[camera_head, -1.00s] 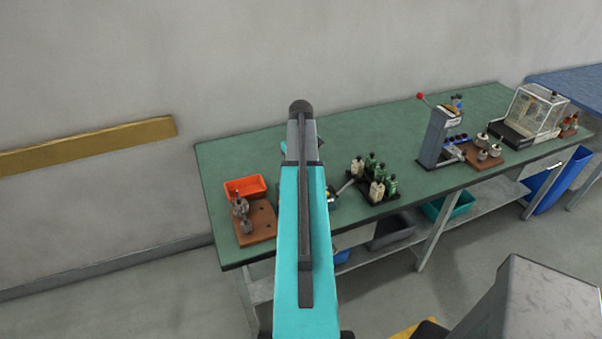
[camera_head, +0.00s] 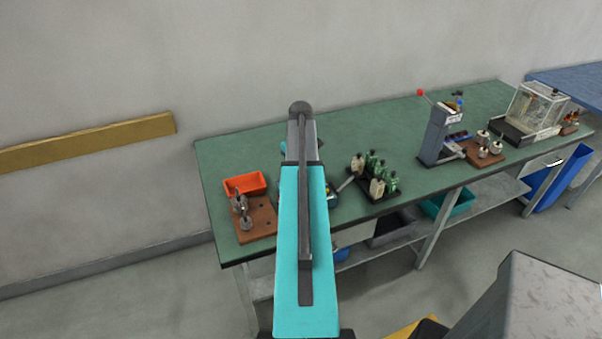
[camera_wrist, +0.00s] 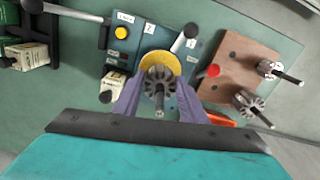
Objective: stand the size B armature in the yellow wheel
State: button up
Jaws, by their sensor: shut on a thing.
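In the wrist view my gripper (camera_wrist: 160,98) is shut on a grey slotted armature (camera_wrist: 160,85), with a purple finger on each side. The armature's shaft points toward the wrist camera. The yellow wheel (camera_wrist: 158,58) lies directly behind the armature, on a dark blue-green winder (camera_wrist: 125,65); its lower part is hidden. I cannot tell whether the armature touches or sits in the wheel. No size mark can be read on the armature. In the head view my arm hides the gripper, the armature and the wheel.
A brown board (camera_wrist: 232,68) holds two other armatures (camera_wrist: 268,70) (camera_wrist: 250,104) beside the winder; it also stands at the bench's left end in the head view (camera_head: 262,222). A red knob (camera_wrist: 212,71) and levers stick up nearby. An orange bin (camera_head: 245,184) and bottles (camera_head: 377,178) flank my arm.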

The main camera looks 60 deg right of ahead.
jog(key=shift+f, duration=0.5)
dwell(0.5)
jog(key=o, duration=1.3)
jog(key=shift+r+p, duration=1.1)
jog(key=shift+r, duration=1.15)
jog(key=shift+r, duration=0.15)
notch_tip(320, 180, up, 12)
jog(key=b, duration=0.4)
jog(key=shift+f, duration=0.2)
jog(key=shift+r+b, duration=0.3)
jog(key=shift+r, duration=0.65)
